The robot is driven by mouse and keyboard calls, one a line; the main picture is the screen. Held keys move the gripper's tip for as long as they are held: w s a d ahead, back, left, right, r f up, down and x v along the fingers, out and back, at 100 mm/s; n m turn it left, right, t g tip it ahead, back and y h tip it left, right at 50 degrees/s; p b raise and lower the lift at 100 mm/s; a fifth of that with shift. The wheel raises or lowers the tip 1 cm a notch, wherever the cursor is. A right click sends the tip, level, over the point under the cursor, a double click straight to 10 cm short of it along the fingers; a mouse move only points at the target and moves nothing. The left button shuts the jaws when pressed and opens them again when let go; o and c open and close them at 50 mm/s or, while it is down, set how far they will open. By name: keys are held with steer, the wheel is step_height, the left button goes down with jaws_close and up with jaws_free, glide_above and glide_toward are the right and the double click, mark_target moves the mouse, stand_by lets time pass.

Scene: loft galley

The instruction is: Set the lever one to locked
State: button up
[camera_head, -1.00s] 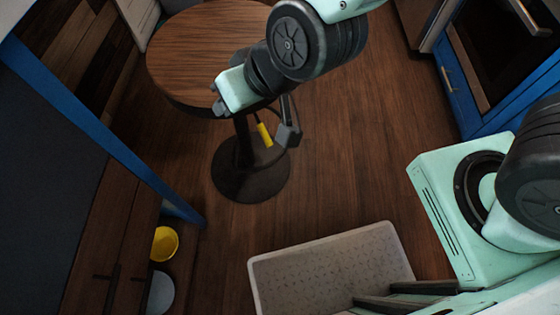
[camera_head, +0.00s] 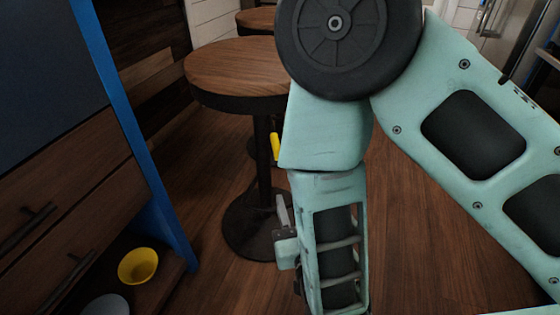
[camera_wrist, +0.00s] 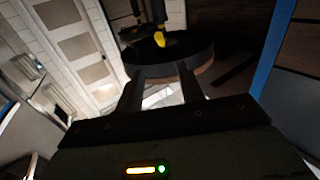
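The lever's yellow grip (camera_head: 275,147) shows beside the pedestal of the round wooden table (camera_head: 240,68), below the tabletop and partly covered by my arm. The wrist view looks tilted over. There the yellow grip (camera_wrist: 160,39) shows by dark rods at the dark underside of the round table (camera_wrist: 200,48), beyond my fingers. My gripper (camera_wrist: 161,90) is open and empty, with a clear gap between its two dark fingers, apart from the lever. In the head view my forearm hides most of the gripper. I cannot read the lever's setting.
A blue-edged cabinet with wooden drawers (camera_head: 65,190) stands at left. A yellow bowl (camera_head: 137,265) and a grey bowl (camera_head: 106,305) sit on its low shelf. The table's dark round base (camera_head: 245,230) stands on the wooden floor. A second round table (camera_head: 256,19) is behind.

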mark_target(278, 153)
steer(key=w+a, duration=0.1)
steer(key=w, duration=0.4)
steer(key=w+a+b, duration=0.1)
steer(key=w, duration=0.5)
steer(key=w+a+b, duration=0.1)
steer(key=w, duration=0.5)
steer(key=shift+a+r, duration=0.1)
steer(key=shift+a, duration=0.1)
